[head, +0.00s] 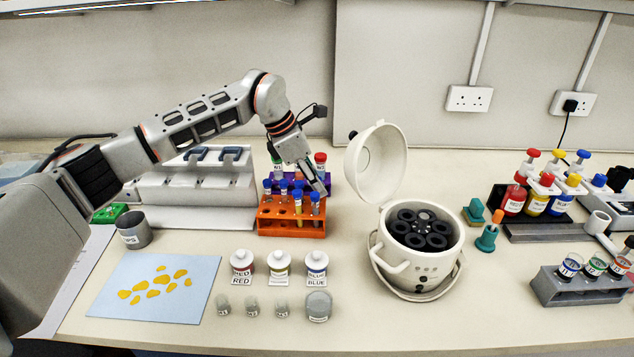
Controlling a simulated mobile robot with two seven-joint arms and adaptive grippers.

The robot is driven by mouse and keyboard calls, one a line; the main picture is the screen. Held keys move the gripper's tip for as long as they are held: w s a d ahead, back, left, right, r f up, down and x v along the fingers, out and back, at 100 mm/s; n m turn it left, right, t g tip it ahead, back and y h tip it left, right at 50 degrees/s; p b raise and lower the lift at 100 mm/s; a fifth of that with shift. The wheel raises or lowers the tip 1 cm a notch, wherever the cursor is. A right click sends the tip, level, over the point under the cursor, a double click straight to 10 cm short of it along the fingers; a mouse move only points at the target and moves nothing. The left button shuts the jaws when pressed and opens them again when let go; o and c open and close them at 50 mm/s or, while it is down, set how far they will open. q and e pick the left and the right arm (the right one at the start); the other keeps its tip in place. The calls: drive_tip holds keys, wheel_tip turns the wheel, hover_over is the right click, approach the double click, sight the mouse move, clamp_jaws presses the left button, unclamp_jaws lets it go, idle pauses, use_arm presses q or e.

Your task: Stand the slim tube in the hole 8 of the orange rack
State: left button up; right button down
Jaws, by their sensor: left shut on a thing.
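The orange rack (291,228) stands near the middle of the bench, with several slim blue-capped tubes in it. My left gripper (317,190) points down over the rack's right end, shut on a slim tube (315,207) there. The fingers hide part of that tube, and I cannot tell whether its foot is inside a hole or just above one. Hole numbers are too small to read. My right gripper is not in view.
A purple rack (327,179) with red- and green-capped tubes stands close behind the orange one. A white centrifuge (416,270) with its lid (376,165) raised is to the right. Labelled jars (281,266) stand in front. Bare bench lies between rack and jars.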

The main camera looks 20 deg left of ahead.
use_arm(q)
drive_tip(key=shift+f, duration=0.45)
drive_tip(key=o, duration=0.8)
drive_tip(key=shift+r, duration=0.1)
drive_tip(key=v, duration=1.2)
